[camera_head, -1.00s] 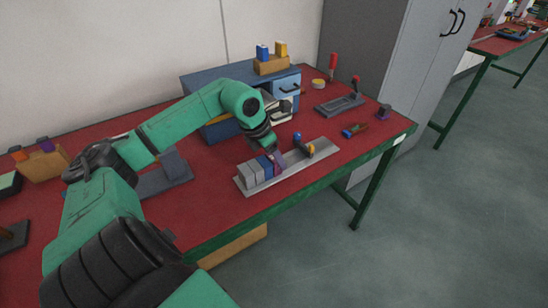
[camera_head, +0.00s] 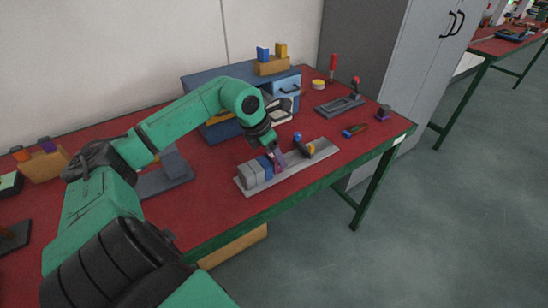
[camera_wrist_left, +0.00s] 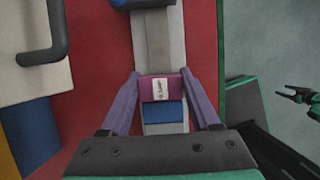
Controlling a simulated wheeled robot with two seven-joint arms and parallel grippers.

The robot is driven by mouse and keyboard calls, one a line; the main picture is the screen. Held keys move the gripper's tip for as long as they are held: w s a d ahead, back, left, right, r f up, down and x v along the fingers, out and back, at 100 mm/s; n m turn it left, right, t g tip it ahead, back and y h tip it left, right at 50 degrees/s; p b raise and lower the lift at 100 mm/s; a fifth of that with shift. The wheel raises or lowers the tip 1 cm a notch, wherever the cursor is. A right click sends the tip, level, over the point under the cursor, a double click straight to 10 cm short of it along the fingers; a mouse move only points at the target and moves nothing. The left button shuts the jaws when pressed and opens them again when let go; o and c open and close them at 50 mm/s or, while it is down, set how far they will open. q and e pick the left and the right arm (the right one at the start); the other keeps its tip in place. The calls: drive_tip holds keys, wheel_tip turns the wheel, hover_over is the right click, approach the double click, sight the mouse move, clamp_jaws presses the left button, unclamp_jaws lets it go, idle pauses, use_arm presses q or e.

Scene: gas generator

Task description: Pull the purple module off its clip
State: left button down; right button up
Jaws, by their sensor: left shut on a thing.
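The purple module (camera_wrist_left: 161,88) has a white label and sits between the two fingers of my left gripper (camera_wrist_left: 164,92) in the left wrist view. The gripper is shut on it. In the head view my left gripper (camera_head: 279,157) reaches down to the grey rail (camera_head: 317,153), and its fingers mostly hide the module. A blue module (camera_wrist_left: 164,113) and grey modules (camera_head: 251,175) stand beside it on the rail. The clip under the purple module is hidden. My right gripper (camera_wrist_left: 298,94) shows small at the right edge of the left wrist view, its fingers apart.
Behind is a blue cabinet (camera_head: 226,80) with a drawer handle. Pliers (camera_head: 355,130) lie to the right. The red table's green front edge (camera_head: 300,192) is close to the rail.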

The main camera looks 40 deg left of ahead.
use_arm(q)
drive_tip(key=shift+r, duration=0.15)
idle(0.3)
wheel_tip(320, 180, up, 6)
drive_tip(key=p, duration=0.4)
drive_tip(key=shift+p, duration=0.3)
